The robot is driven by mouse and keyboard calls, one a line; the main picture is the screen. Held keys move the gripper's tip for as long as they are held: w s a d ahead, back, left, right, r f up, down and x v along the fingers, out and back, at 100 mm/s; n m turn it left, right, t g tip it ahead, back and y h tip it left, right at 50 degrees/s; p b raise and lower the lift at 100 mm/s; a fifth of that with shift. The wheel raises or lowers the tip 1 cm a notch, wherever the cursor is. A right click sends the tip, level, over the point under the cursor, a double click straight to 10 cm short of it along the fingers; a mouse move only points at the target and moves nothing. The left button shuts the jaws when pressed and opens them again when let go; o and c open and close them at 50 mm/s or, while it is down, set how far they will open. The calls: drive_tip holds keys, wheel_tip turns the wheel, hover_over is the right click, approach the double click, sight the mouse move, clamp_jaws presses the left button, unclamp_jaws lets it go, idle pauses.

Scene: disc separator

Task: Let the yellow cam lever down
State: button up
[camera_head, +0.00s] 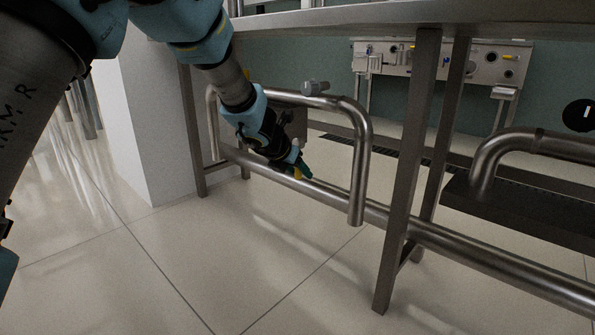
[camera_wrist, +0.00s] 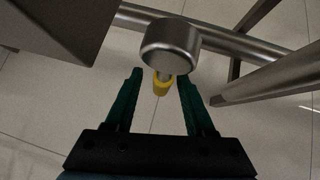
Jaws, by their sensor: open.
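The yellow cam lever (camera_wrist: 161,84) shows in the wrist view as a short yellow piece just below a round steel pipe end or cap (camera_wrist: 171,42). My gripper (camera_wrist: 158,80) is open, with its two dark green fingers on either side of the lever. A gap shows between the lever and each finger. In the head view my gripper (camera_head: 304,170) is low beside the horizontal steel pipe, and a small bit of yellow (camera_head: 297,173) shows at its fingers. Most of the lever is hidden there by my gripper.
A bent steel pipe (camera_head: 360,160) stands just right of my gripper. A long horizontal pipe (camera_head: 470,252) runs low along the frame. Steel legs (camera_head: 408,180) hold up a bench top above. A white pillar (camera_head: 165,120) stands left. The tiled floor in front is clear.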

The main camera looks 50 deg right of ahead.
drive_tip(key=p+v, duration=0.2)
drive_tip(key=v, duration=0.8)
drive_tip(key=shift+a+r+p, duration=0.25)
drive_tip(key=shift+a+p, duration=0.05)
drive_tip(key=shift+p, duration=0.1)
